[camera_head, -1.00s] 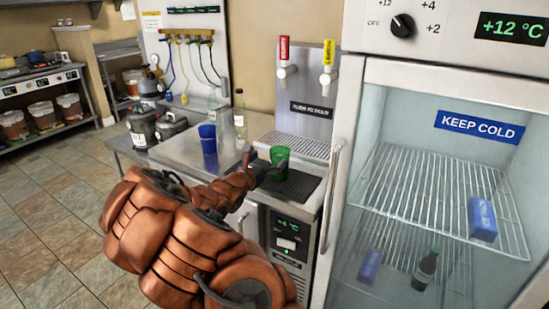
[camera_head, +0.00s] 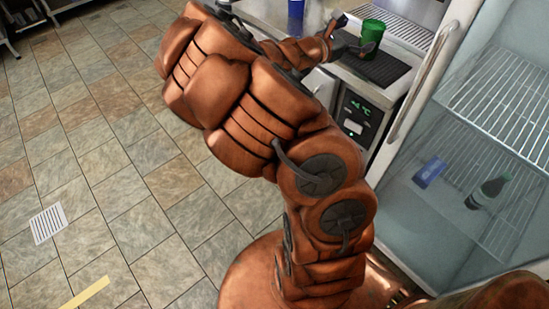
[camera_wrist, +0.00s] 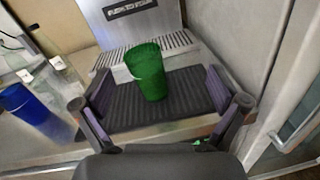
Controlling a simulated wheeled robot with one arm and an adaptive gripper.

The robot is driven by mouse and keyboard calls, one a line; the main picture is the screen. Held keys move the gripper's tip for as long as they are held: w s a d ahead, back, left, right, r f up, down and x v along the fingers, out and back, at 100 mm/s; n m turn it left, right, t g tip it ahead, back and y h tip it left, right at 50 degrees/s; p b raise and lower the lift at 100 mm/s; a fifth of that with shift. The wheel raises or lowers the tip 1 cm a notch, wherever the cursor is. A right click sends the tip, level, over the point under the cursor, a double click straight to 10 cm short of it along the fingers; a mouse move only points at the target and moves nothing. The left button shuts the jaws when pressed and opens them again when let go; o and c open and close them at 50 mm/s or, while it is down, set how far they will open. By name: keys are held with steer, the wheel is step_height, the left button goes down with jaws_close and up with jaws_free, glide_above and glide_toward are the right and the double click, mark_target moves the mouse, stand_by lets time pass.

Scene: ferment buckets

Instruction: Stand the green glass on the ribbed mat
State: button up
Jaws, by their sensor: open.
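The green glass (camera_head: 373,40) stands upright on the black ribbed mat (camera_head: 397,75) on the metal counter. In the wrist view the glass (camera_wrist: 146,70) rests on the far part of the ribbed mat (camera_wrist: 187,98), with bare mat in front and to the right. My gripper (camera_head: 356,36) is open and empty. In the wrist view its fingers (camera_wrist: 158,98) are spread wide to the left and right of the glass, and both pads appear clear of it. The glass lies ahead of the palm; how far it reaches between the pads is hard to tell.
A blue cup (camera_wrist: 24,103) stands on the counter to the left. A metal drip grille (camera_head: 400,26) lies behind the mat. The glass-fronted cooler with its long handle (camera_head: 420,87) stands close on the right. The tiled floor at left is open.

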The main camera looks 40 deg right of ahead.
steer(key=s+a+f+m+g+y, duration=0.1)
steer(key=s+a+m+g+y, duration=0.45)
steer(key=s+a+m, duration=0.75)
steer(key=s+a+f+t+y, duration=0.1)
steer(key=a+y, duration=0.3)
steer(key=a, duration=0.6)
steer(key=s+a+f+m+t+y, duration=0.1)
steer(key=s+a+f+t+y, duration=0.1)
steer(key=a, duration=0.9)
steer(key=s+a+f+m+t+y, duration=0.1)
steer(key=s+a+f+y, duration=0.2)
steer(key=a+y, duration=0.3)
steer(key=a, duration=0.4)
steer(key=shift+s+a+f+t, duration=0.15)
steer(key=shift+s+f+t, duration=0.05)
steer(key=shift+s+t, duration=0.15)
steer(key=shift+y, duration=0.25)
step_height(320, 180, up, 4)
steer(key=p, duration=0.4)
steer(key=shift+r, duration=0.25)
